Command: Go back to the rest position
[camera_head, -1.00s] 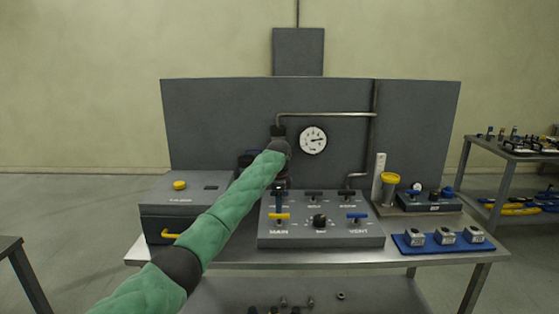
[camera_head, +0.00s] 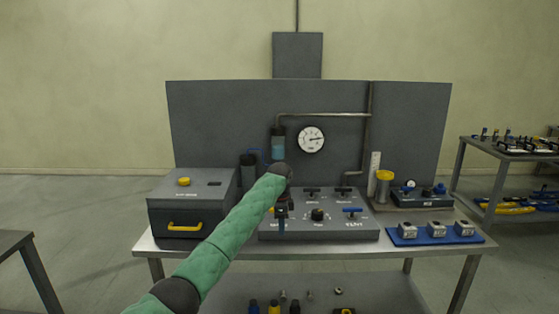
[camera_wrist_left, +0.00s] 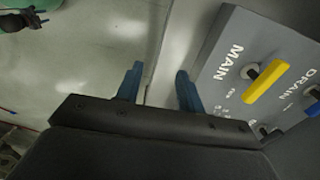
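My left arm, in a green sleeve, reaches in from the lower left of the head view. Its gripper (camera_head: 281,214) hangs in front of the left part of the grey control panel (camera_head: 330,233). In the left wrist view the two blue fingers (camera_wrist_left: 160,88) stand apart with nothing between them, beside the panel's edge. The yellow MAIN handle (camera_wrist_left: 266,84) is to the right of the fingers, apart from them. A blue handle (camera_wrist_left: 315,101) marked DRAIN shows only in part. My right gripper is in neither view.
The panel stands on a steel table (camera_head: 330,253). A grey box with a yellow handle (camera_head: 185,226) is on the left. A blue mat (camera_head: 408,242) with several small blocks lies right. A gauge (camera_head: 312,139) hangs on the back board. Floor in front is free.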

